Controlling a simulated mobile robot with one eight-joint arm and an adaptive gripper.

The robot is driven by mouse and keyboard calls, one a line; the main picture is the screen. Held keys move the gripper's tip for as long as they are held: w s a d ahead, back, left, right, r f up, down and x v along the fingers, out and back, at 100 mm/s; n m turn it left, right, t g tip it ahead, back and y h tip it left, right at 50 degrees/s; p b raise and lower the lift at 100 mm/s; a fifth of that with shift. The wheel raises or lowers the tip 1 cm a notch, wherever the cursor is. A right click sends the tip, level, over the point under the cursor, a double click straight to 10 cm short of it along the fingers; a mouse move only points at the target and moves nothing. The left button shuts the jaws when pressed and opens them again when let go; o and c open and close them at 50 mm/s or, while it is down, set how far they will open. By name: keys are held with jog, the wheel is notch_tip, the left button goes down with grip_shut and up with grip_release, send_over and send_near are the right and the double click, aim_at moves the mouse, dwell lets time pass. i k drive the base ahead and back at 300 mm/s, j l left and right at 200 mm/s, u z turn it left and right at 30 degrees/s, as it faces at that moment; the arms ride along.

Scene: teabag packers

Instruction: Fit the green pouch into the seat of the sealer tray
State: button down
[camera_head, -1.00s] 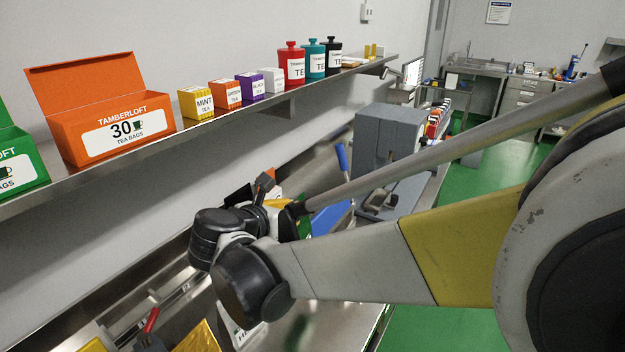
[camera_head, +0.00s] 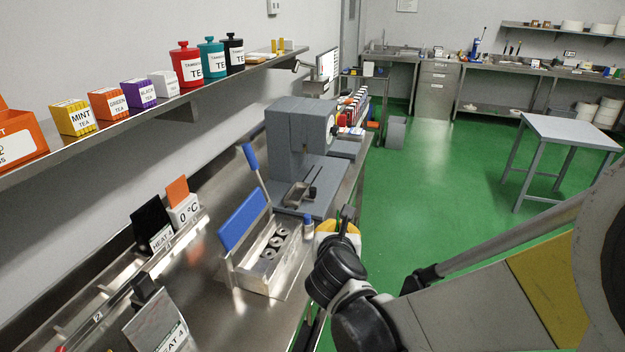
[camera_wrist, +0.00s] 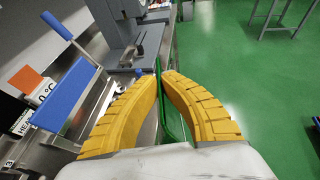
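My gripper (camera_wrist: 165,76) has yellow ridged fingers. In the wrist view they are closed around a thin green pouch (camera_wrist: 159,100), seen almost edge-on; most of it is hidden by the fingers. In the head view my gripper (camera_head: 338,228) is partly hidden by my wrist, above the bench's front edge, and the pouch cannot be made out.
A steel box (camera_head: 262,280) with a raised blue lid (camera_head: 243,219) and rings inside stands left of my gripper. Labelled holders stand farther left. A shelf (camera_head: 200,92) with tea boxes and canisters runs above the bench.

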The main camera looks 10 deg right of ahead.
aim_at(298, 195)
jog(key=i+l+z, duration=0.2)
jog(key=i, duration=0.55)
jog(key=i+l+z, duration=0.2)
jog(key=i, duration=0.55)
jog(key=j, duration=0.1)
